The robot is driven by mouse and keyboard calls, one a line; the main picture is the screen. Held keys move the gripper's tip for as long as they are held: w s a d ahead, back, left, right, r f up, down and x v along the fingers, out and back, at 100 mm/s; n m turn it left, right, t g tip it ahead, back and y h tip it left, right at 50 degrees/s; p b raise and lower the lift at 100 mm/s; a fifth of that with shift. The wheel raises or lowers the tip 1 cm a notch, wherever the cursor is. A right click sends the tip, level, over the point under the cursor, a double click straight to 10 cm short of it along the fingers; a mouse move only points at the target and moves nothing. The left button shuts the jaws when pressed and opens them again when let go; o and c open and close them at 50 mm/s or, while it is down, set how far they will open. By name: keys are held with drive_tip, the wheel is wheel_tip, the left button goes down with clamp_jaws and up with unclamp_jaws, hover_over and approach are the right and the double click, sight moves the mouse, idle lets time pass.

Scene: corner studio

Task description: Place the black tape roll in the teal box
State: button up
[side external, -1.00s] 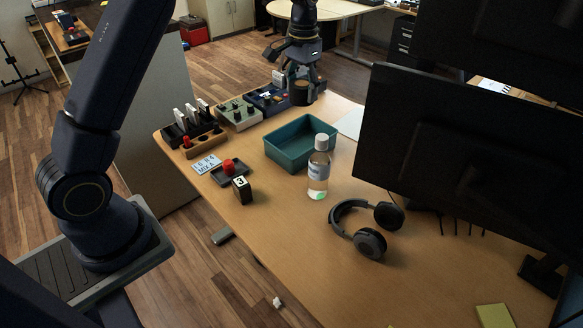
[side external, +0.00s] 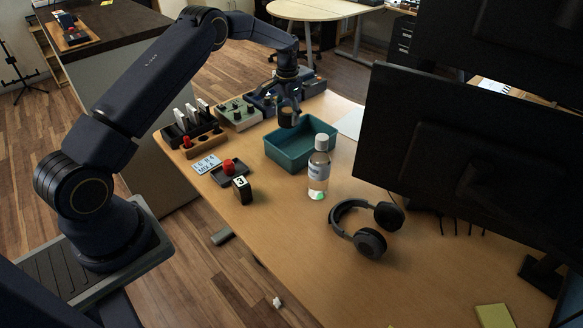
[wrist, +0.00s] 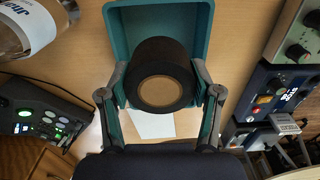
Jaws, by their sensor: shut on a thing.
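The black tape roll (wrist: 160,75), with a tan core, is held between the two fingers of my gripper (wrist: 161,90) in the wrist view. In the side view my gripper (side external: 288,108) holds the roll (side external: 287,118) at the far left corner of the teal box (side external: 291,157), seemingly above its rim. The teal box (wrist: 204,50) also shows in the wrist view behind the roll, which covers part of its near end. The box looks empty where its inside shows. The roll's exact height over the box is hard to tell.
A clear bottle (side external: 318,170) stands close to the box's right side. Control boxes (side external: 238,115) and a rack (side external: 190,125) line the left. A black cube (side external: 242,190), a red knob tray (side external: 229,174) and headphones (side external: 369,228) lie nearer. Monitors (side external: 460,150) stand right.

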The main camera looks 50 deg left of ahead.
approach(288, 149)
drive_tip(key=s+d+f, duration=0.1)
drive_tip(key=f, duration=0.1)
drive_tip(key=s+d+f, duration=0.1)
drive_tip(key=f, duration=0.1)
drive_tip(key=s+d+f, duration=0.1)
drive_tip(key=f, duration=0.1)
drive_tip(key=shift+d, duration=0.2)
drive_tip(key=shift+f, duration=0.1)
drive_tip(key=o, duration=1.2)
drive_tip(key=shift+f, duration=0.1)
